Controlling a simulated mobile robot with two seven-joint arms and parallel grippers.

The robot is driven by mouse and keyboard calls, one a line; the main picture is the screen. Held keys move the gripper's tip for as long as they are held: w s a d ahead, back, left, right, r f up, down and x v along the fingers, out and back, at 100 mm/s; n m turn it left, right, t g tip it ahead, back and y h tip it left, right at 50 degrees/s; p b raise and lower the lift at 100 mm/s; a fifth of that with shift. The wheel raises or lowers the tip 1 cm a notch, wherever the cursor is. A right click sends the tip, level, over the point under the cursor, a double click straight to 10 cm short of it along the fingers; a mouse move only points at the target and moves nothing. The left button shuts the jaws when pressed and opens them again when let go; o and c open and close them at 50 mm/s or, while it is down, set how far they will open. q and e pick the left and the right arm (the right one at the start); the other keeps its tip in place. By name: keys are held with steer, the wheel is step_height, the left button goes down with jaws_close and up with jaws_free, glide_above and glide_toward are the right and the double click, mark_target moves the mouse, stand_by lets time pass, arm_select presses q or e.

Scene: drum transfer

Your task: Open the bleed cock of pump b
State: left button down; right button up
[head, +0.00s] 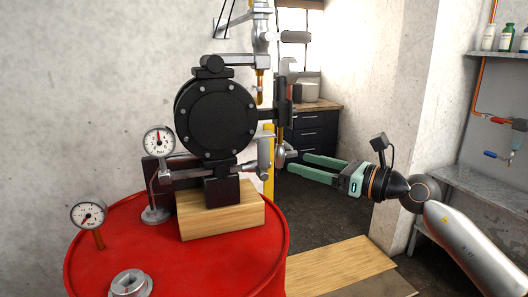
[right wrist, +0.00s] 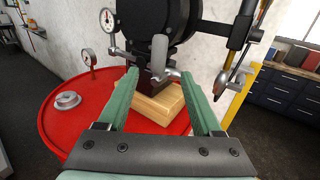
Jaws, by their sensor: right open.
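A black round pump (head: 216,115) stands on a wooden block (head: 222,212) on a red drum (head: 180,262). I cannot read a label that marks it as pump b. A grey lever-like handle (head: 264,156) sits at its lower right; it also shows in the right wrist view (right wrist: 159,50). I cannot tell for certain whether this is the bleed cock. My right gripper (head: 298,161) is open and empty, to the right of the pump, its green fingers pointing at it. In the right wrist view the handle lies beyond the gap between the fingertips (right wrist: 160,74). My left gripper is not in view.
Two dial gauges (head: 159,141) (head: 88,215) and a grey cap (head: 131,284) are at the drum's left. Pipework rises right of the pump, near a yellow post (head: 269,180). A dark cabinet (head: 314,131) stands behind. A grey shelf (head: 490,192) is at right.

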mark_target(269, 153)
steer(key=p+x, duration=0.2)
steer(key=x, duration=0.7)
steer(key=shift+a+r, duration=0.1)
steer(key=shift+a, duration=0.15)
steer(key=shift+x, duration=1.1)
steer(key=shift+d, duration=0.1)
jaws_close()
